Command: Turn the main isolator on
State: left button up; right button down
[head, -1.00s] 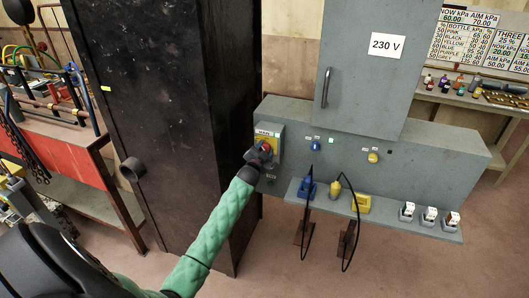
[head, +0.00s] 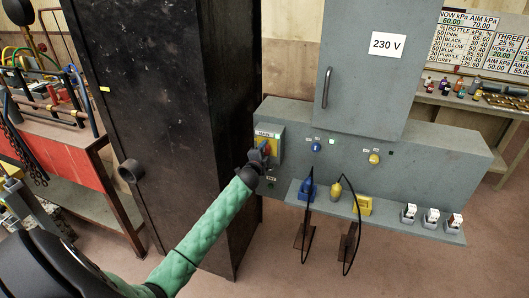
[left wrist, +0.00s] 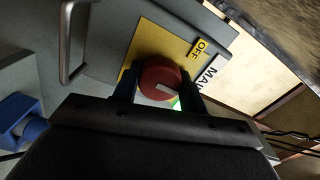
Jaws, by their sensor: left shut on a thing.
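The main isolator is a red round knob (left wrist: 158,84) on a yellow plate (left wrist: 150,45), with a label reading OFF and a partly hidden MAIN label. In the head view the isolator's yellow plate (head: 275,140) sits at the left end of the grey panel, beside the black cabinet. My left gripper (head: 262,152) reaches it from the front. In the left wrist view my left gripper (left wrist: 160,88) is shut on the red knob, one dark finger on each side. A white mark shows on the knob, and a green glow beside it. My right gripper is not in view.
A tall black cabinet (head: 150,90) stands close left of the isolator. The grey panel (head: 430,160) carries a blue socket (head: 316,147), a yellow socket (head: 374,159) and a shelf (head: 385,221) with plugs. A grey 230 V box (head: 365,70) is above.

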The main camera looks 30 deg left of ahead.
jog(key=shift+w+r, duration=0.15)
pick_arm(q)
jog(key=o, duration=1)
jog(key=shift+s+d+f, duration=0.1)
jog(key=shift+s+d, duration=0.05)
jog(key=shift+s, duration=0.35)
jog(key=b+v, duration=0.2)
jog(key=v, duration=0.4)
jog(key=shift+s, duration=0.35)
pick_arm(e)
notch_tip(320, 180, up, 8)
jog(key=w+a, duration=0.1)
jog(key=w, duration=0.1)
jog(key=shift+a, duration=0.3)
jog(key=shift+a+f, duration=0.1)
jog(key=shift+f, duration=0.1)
